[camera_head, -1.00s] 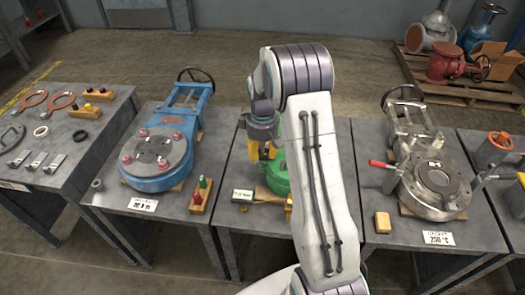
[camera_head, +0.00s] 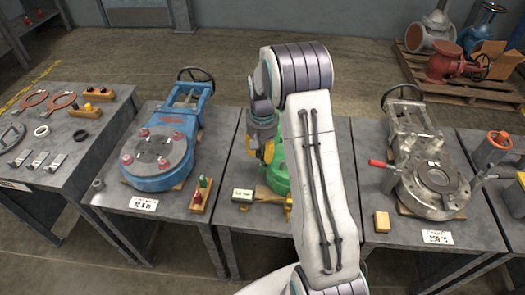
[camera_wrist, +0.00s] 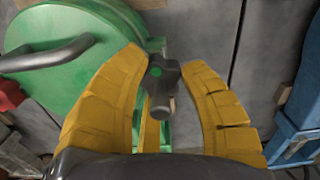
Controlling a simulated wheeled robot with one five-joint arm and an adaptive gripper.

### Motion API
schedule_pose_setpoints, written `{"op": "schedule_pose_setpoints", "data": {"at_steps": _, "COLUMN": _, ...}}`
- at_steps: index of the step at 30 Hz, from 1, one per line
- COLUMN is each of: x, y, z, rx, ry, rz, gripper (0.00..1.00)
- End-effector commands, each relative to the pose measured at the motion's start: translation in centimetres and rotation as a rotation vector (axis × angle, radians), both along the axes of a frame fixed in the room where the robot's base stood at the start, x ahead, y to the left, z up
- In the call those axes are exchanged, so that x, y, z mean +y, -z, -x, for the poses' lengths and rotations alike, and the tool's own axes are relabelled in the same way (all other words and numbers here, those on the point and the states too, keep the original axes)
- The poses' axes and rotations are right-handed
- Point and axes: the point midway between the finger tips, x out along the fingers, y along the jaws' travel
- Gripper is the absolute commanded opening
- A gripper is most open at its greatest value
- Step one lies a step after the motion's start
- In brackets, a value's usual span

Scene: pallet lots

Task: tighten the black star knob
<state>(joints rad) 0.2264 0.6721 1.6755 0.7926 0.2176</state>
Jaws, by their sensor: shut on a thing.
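The black star knob (camera_wrist: 163,76) with a green dot at its centre shows in the wrist view, between the yellow fingers of my gripper (camera_wrist: 162,62). My gripper is shut on it. A stub, perhaps its stem, shows below it. The knob sits beside a green round valve body (camera_wrist: 50,30) with a grey bar handle. In the head view my gripper (camera_head: 260,150) is at the left side of the green valve (camera_head: 278,178) on the middle table. My arm hides much of that valve, and the knob cannot be made out there.
A blue valve (camera_head: 158,165) stands on the table to the left, with a block of small knobs (camera_head: 201,195) at its front. A bare metal valve (camera_head: 435,185) with a red-handled lever stands to the right.

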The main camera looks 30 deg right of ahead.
Motion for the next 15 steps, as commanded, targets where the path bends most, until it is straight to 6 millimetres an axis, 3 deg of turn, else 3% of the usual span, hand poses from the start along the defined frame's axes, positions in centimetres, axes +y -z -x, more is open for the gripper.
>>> {"op": "schedule_pose_setpoints", "data": {"at_steps": 15, "x": 0.06, "y": 0.27, "z": 0.20, "rx": 0.008, "ry": 0.045, "rz": -0.002, "gripper": 0.05}}
